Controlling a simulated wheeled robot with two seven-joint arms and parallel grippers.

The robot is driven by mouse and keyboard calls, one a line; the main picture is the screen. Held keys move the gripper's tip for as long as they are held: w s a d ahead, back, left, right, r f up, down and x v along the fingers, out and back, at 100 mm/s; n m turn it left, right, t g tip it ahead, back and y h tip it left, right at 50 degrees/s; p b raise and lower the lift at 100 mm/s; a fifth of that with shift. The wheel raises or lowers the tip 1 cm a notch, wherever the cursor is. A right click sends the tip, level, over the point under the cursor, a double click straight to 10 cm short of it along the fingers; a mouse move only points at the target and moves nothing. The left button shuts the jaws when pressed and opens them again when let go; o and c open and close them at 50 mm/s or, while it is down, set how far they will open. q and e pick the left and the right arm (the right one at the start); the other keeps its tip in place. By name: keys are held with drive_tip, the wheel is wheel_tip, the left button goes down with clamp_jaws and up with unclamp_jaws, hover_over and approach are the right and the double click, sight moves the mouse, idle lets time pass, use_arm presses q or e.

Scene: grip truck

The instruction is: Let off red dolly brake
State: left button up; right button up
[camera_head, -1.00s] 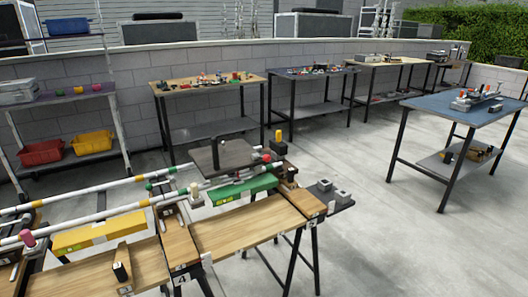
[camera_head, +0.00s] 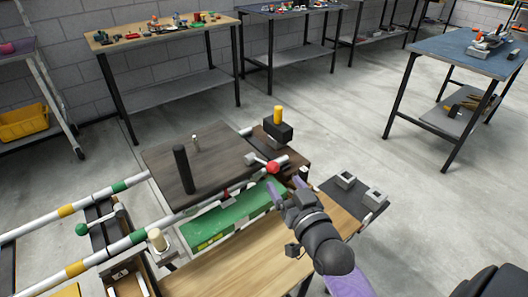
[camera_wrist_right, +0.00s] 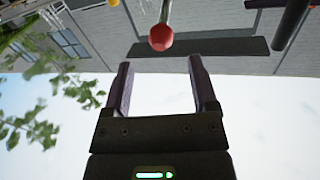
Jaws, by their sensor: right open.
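The red brake knob (camera_head: 273,167) sits on the end of a short metal lever (camera_head: 254,160) at the right edge of the dark dolly platform (camera_head: 212,150). My right gripper (camera_head: 284,187) is open and empty, just in front of the knob and a little to its right. In the right wrist view the red knob (camera_wrist_right: 161,38) on its lever shows beyond and between the two open fingertips (camera_wrist_right: 160,68), apart from both. A dark post (camera_head: 183,170) stands on the platform. My left gripper is not in view.
White rails (camera_head: 60,214) with coloured bands run in from the left. A green box (camera_head: 225,219) lies close to my right gripper. A dark block with a yellow top (camera_head: 278,115) stands behind the knob. The floor (camera_head: 350,130) behind is clear up to the benches.

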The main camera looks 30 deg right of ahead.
sight(271, 165)
drive_tip(key=w+b, duration=0.1)
drive_tip(key=w, duration=0.1)
drive_tip(key=w+d+b, duration=0.1)
drive_tip(key=w, duration=0.2)
drive_tip(key=w+b, duration=0.1)
drive_tip(key=w, duration=0.1)
drive_tip(key=shift+w+d+f, duration=0.15)
drive_tip(key=shift+w, duration=0.6)
drive_tip(key=c, duration=0.7)
clamp_jaws()
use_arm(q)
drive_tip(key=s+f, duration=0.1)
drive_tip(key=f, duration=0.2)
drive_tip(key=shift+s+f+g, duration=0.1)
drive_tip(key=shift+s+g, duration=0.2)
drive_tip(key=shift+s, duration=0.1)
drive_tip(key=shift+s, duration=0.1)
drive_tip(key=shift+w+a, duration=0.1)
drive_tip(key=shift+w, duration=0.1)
